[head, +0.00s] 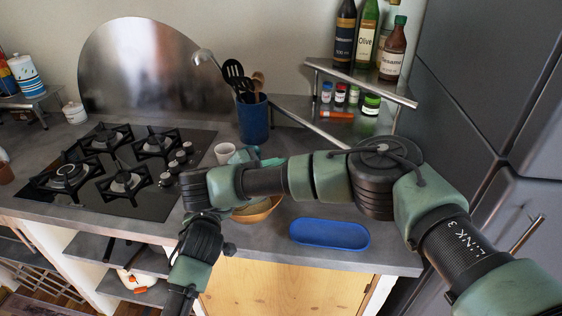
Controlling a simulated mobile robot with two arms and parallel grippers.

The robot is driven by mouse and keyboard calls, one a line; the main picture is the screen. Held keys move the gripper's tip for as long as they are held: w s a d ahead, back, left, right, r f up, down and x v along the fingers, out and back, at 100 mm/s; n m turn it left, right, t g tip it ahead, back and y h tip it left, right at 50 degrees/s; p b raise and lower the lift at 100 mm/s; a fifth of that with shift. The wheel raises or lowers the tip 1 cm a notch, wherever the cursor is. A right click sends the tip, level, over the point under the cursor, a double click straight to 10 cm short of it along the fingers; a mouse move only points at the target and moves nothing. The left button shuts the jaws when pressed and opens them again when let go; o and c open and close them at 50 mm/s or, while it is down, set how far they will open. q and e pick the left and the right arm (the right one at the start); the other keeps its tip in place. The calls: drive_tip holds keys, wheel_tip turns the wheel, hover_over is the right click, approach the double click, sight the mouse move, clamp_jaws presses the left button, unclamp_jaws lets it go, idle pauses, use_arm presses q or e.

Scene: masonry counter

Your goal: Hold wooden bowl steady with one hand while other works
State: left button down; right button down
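The wooden bowl (262,211) is orange-brown and sits on the grey counter, left of the blue tray. My arm lies across it, so only its front and right part shows. My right arm comes in from the lower right, runs left across the counter above the bowl, and bends down at its far left part. The dark lower end of this chain (178,300) hangs in front of the counter's front edge, left of the bowl. I cannot make out fingers there. I see no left gripper. No gripper is seen touching the bowl.
A blue oval tray (330,234) lies near the counter's front edge. A white cup (224,153), a teal item (243,156) and a blue utensil holder (253,118) stand behind my arm. The gas hob (150,195) is left. Bottles and jars stand on a shelf (360,80) at the back right.

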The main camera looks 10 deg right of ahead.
use_arm(q)
drive_tip(key=shift+f, duration=0.1)
use_arm(e)
drive_tip(key=s+d, duration=0.1)
drive_tip(key=d, duration=0.1)
drive_tip(key=s+d, duration=0.1)
drive_tip(key=d, duration=0.1)
drive_tip(key=shift+s, duration=0.4)
drive_tip(key=w+d+r, duration=0.2)
drive_tip(key=d+r, duration=0.4)
drive_tip(key=r, duration=0.6)
drive_tip(key=shift+r, duration=0.4)
idle(0.4)
drive_tip(key=shift+d, duration=0.1)
idle(0.7)
use_arm(q)
drive_tip(key=c, duration=1.6)
unclamp_jaws()
use_arm(e)
drive_tip(key=shift+w, duration=0.1)
